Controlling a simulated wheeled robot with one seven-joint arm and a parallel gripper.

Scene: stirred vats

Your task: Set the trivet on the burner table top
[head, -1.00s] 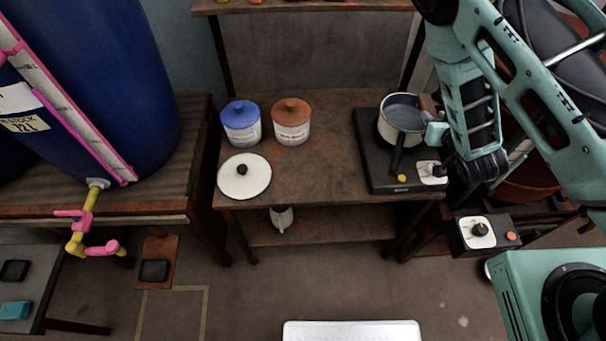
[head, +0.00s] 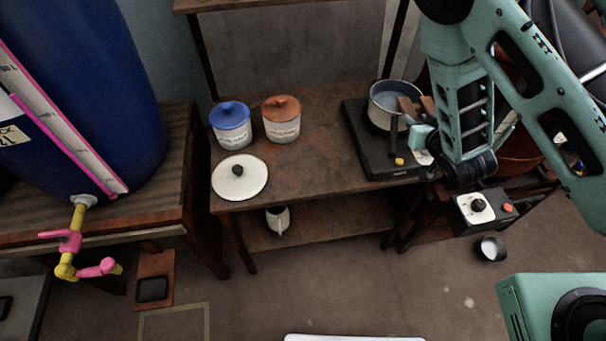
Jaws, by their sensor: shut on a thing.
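The burner table top (head: 320,165) is a rusty brown surface, with a dark burner (head: 375,160) at its right end. My gripper (head: 416,122) is over the right side of the burner, shut on a brown wooden piece that I take to be the trivet (head: 408,106). The trivet is held up in front of the pot (head: 382,94) in this view; the gripper hides part of it. I cannot tell whether it touches the pot. The pot is pale, holds greyish liquid and stands on the burner, its dark handle pointing to the front.
A blue-lidded jar (head: 232,127), an orange-lidded jar (head: 281,119) and a white lid (head: 240,178) stand on the table's left half. The middle of the top is clear. A control box (head: 480,207) is at the right. A blue vat (head: 95,90) stands left.

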